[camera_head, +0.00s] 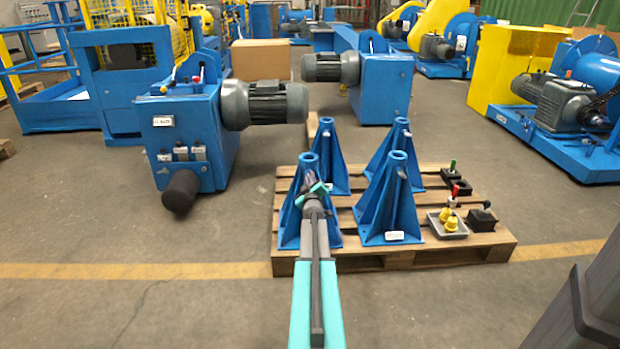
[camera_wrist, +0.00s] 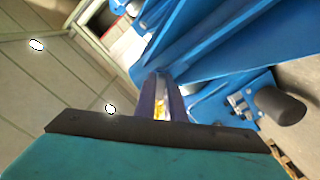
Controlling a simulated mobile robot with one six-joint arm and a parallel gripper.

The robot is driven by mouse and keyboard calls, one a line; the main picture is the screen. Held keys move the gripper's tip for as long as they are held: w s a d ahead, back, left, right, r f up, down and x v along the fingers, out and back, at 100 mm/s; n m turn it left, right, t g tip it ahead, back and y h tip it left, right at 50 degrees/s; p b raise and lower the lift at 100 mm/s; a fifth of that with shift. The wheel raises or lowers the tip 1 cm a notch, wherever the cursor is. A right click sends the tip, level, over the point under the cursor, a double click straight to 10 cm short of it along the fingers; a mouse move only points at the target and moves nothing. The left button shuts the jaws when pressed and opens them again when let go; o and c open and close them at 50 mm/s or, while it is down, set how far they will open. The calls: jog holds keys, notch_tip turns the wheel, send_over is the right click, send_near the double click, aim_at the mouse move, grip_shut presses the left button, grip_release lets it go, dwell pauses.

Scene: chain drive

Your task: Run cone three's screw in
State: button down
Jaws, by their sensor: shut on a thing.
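Four-legged blue finned cones with round hollow tops stand upright on a wooden pallet (camera_head: 455,250): front left (camera_head: 291,222), front right (camera_head: 385,205), back left (camera_head: 328,160) and back right (camera_head: 397,150). I cannot read which one is cone three. My gripper (camera_head: 318,187) is beside the upper right side of the front left cone, in front of the back left one. In the wrist view my gripper (camera_wrist: 160,100) is shut, with a small yellowish patch between its fingers. The screw is not clearly visible; the jaws hide most of what they hold.
On the pallet's right are a grey tray (camera_head: 437,228) with yellow pieces and dark blocks with a green handle (camera_head: 453,165), a red handle (camera_head: 456,190) and a black handle (camera_head: 487,205). Blue machines with grey motors (camera_head: 265,104) stand behind. Floor is clear left of the pallet.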

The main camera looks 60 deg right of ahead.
jog(key=m+p, duration=0.3)
jog(key=m, duration=0.3)
jog(key=shift+w+a+m, duration=0.1)
jog(key=shift+m, duration=0.3)
jog(key=m+p, duration=0.2)
jog(key=m, duration=0.1)
jog(key=shift+f+m, duration=0.1)
jog(key=shift+m, duration=0.2)
jog(key=m+p, duration=0.1)
jog(key=m, duration=0.2)
jog(key=shift+w+a+m, duration=0.1)
jog(key=shift+m, duration=0.2)
jog(key=m+p, duration=0.2)
jog(key=m, duration=0.4)
jog(key=m+p, duration=0.2)
jog(key=m, duration=0.4)
jog(key=c, duration=1.9)
grip_release()
jog(key=shift+o, duration=0.3)
